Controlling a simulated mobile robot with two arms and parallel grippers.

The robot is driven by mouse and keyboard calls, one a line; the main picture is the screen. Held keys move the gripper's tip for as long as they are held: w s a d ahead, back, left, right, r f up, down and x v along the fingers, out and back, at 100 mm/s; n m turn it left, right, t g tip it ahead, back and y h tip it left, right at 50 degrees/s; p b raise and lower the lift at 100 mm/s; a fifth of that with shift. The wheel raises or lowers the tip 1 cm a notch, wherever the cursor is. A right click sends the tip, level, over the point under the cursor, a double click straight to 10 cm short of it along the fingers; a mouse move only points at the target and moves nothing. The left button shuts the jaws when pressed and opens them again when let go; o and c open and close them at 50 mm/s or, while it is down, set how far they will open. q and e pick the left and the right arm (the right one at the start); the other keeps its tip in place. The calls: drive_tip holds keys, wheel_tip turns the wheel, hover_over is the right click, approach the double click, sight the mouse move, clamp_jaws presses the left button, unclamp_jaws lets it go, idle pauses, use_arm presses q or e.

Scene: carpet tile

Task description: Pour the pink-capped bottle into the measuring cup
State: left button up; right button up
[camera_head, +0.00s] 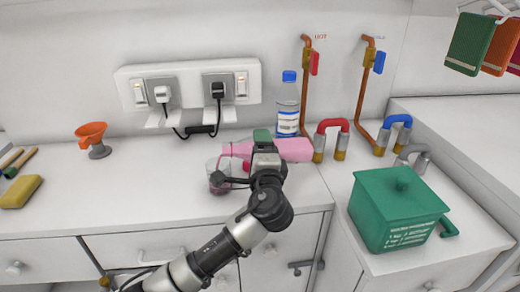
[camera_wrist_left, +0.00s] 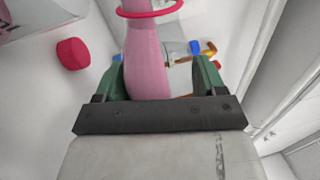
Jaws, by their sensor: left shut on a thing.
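The pink bottle (camera_head: 294,149) lies almost level in the air, its neck pointing left. My left gripper (camera_head: 262,140) is shut on its middle; the bottle also shows between the green fingers in the left wrist view (camera_wrist_left: 147,65). The clear measuring cup (camera_head: 218,178) stands on the counter below the bottle's mouth end, with dark pink liquid in it. A pink-red cap (camera_wrist_left: 72,53) lies apart from the bottle. A red ring (camera_wrist_left: 150,10) crosses the neck; I cannot tell what it belongs to. My right gripper is out of view.
A clear blue-capped bottle (camera_head: 288,106) stands behind the pink bottle, near copper pipes with red and blue taps. An orange funnel (camera_head: 92,138) and a yellow sponge (camera_head: 20,191) are at left. A green lidded box (camera_head: 395,208) stands at right. The left counter is mostly free.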

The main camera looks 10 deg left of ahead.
use_arm(q)
drive_tip(key=shift+r+n, duration=0.3)
drive_tip(key=shift+r, duration=0.05)
idle(0.8)
